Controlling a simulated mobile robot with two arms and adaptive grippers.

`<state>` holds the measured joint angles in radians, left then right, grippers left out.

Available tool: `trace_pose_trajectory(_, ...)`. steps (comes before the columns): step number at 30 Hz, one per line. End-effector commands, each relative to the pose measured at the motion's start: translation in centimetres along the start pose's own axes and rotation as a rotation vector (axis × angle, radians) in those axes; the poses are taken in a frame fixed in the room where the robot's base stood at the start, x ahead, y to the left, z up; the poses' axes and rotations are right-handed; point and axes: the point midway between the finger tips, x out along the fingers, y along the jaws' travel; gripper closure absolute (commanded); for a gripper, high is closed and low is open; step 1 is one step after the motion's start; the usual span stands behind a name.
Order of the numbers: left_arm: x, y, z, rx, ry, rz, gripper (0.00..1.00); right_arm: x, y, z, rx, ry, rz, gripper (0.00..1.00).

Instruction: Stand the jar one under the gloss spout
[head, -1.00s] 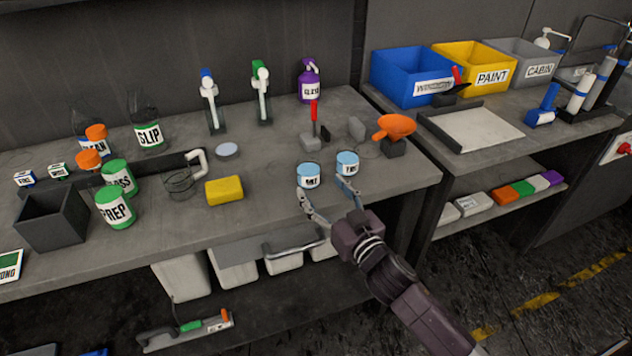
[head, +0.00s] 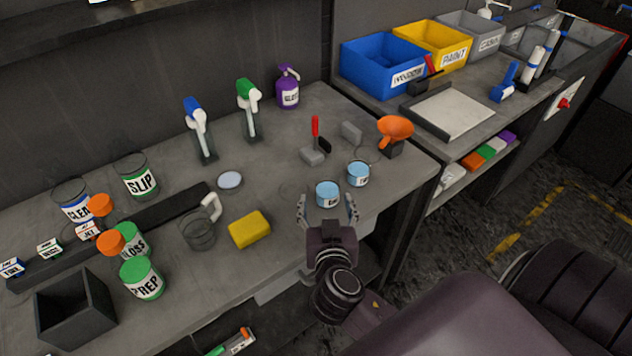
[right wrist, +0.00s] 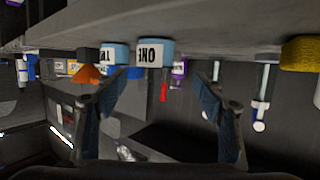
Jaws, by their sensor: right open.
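Jar one (head: 327,194) is a small light-blue jar with a white label, upright near the bench's front edge. It also shows in the right wrist view (right wrist: 153,53), upside down, ahead of the gap between my fingers. My right gripper (head: 326,208) is open and empty, its fingers pointing at the jar from the front edge; contact cannot be told. A second light-blue jar (head: 358,174) stands just behind and right. My left gripper is out of view.
The prep container (head: 141,279) and an open dark box (head: 75,308) stand at the front left.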

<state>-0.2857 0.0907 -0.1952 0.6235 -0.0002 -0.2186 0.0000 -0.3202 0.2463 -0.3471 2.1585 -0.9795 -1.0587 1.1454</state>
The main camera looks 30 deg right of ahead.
Motion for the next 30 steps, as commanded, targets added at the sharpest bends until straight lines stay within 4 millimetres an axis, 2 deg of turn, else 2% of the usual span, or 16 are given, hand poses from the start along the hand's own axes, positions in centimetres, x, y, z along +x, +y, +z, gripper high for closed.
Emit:
trace_pose_trajectory(3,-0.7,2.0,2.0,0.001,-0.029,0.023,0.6,1.3,0.1,-0.3,-0.002,0.002,0.0,0.37)
trace_pose_trajectory(8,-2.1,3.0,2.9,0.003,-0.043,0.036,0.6,3.1,0.3,-0.8,-0.006,0.004,0.0,0.37)
trace_pose_trajectory(11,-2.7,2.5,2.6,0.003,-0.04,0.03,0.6,4.6,0.4,-0.8,-0.004,0.003,-0.001,0.37)
trace_pose_trajectory(15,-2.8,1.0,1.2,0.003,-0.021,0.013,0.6,6.0,0.4,-0.5,-0.002,0.002,-0.001,0.37)
trace_pose_trajectory(19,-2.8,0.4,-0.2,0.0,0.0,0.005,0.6,6.4,0.4,-0.3,-0.002,-0.001,-0.001,0.37)
trace_pose_trajectory(24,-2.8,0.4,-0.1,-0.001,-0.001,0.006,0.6,6.4,0.4,-0.3,-0.001,0.0,-0.002,0.37)
trace_pose_trajectory(30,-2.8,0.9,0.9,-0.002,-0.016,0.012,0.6,6.4,0.4,-0.3,-0.001,0.0,-0.002,0.59)
